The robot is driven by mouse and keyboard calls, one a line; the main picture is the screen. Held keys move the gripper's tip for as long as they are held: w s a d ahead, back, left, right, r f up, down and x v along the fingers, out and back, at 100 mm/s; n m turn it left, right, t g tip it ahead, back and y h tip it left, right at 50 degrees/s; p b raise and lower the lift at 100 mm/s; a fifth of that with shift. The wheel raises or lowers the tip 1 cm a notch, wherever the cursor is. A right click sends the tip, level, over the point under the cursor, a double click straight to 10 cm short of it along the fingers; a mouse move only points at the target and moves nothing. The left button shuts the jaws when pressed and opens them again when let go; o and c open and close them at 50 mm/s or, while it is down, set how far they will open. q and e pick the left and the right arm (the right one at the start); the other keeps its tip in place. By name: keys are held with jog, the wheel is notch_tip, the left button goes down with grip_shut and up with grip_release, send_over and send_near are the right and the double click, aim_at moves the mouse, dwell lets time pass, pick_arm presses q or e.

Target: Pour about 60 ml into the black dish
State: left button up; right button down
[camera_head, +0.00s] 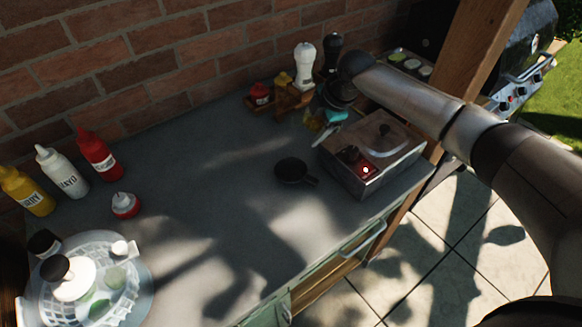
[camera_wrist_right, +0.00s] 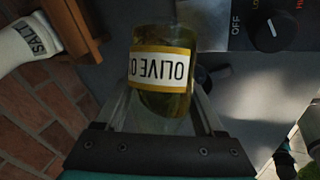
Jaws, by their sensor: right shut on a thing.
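The black dish (camera_head: 291,171), small and round with a short handle, sits on the grey counter left of the grill box. My right gripper (camera_head: 325,122) is behind and to the right of the dish, near the condiment rack. It is shut on the olive oil bottle (camera_head: 313,119), which is partly hidden by the gripper in the head view. In the right wrist view the bottle (camera_wrist_right: 164,85) is between the two fingers, with yellow-green glass and a white label reading upside down. The bottle is apart from the dish. My left gripper is not in view.
A wooden rack (camera_head: 290,98) holds condiments, with a salt mill (camera_head: 304,66) beside it. A metal box cooker (camera_head: 372,150) stands right of the dish. Sauce bottles (camera_head: 97,155) and a salad spinner (camera_head: 90,285) are at the left. The middle counter is clear.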

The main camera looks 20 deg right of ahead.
jog(key=shift+d+f+h, duration=0.1)
jog(key=shift+f+h, duration=0.1)
jog(key=shift+h, duration=0.1)
jog(key=shift+d+r+h, duration=0.1)
jog(key=shift+r+h, duration=0.2)
jog(key=shift+h, duration=0.1)
jog(key=shift+d+r+t+b, duration=0.1)
jog(key=shift+t+b, duration=0.2)
jog(key=shift+b, duration=0.15)
jog(key=shift+w+r+n+h, duration=0.1)
jog(key=shift+r+n+h, duration=0.05)
jog(key=shift+n+h, duration=0.2)
jog(key=shift+d+r+t+h+p, duration=0.1)
jog(key=shift+r+t+h+p, duration=0.2)
jog(key=shift+h+p, duration=0.85)
jog(key=shift+f+p, duration=0.1)
jog(key=shift+p, duration=0.25)
jog(key=shift+f+n+p, duration=0.1)
jog(key=shift+n+p, duration=0.15)
jog(key=shift+p, duration=0.05)
jog(key=shift+w+d+h, duration=0.1)
jog(key=shift+d+h, duration=0.2)
jog(key=shift+d, duration=0.15)
jog(key=shift+d, duration=0.2)
